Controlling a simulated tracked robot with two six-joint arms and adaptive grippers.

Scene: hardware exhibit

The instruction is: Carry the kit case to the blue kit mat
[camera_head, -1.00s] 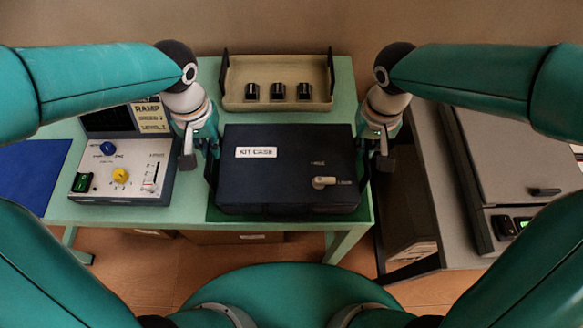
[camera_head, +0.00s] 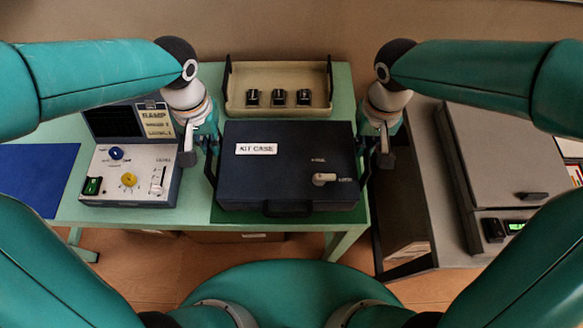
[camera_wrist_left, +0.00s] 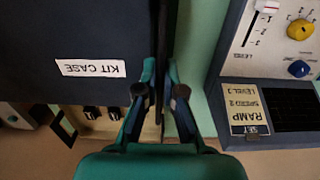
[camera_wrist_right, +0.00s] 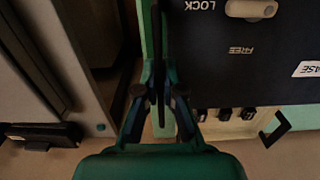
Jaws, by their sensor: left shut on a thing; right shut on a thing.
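The dark kit case (camera_head: 285,175), with a white "KIT CASE" label and a pale lever (camera_head: 324,179) lying level, is between my two grippers. It seems raised over a dark green patch (camera_head: 220,213) on the pale green table; the gap below is hidden. My left gripper (camera_head: 198,150) is shut on the case's left side handle, also in the left wrist view (camera_wrist_left: 158,95). My right gripper (camera_head: 376,152) is shut on the right side handle, also in the right wrist view (camera_wrist_right: 160,90). The blue mat (camera_head: 40,178) lies flat at the far left, partly hidden by my arm.
A ramp control box (camera_head: 130,172) stands between the case and the blue mat. A beige tray (camera_head: 235,98) with several black pieces stands behind the case. A grey cabinet (camera_head: 500,155) is at the right. The blue mat's visible part is bare.

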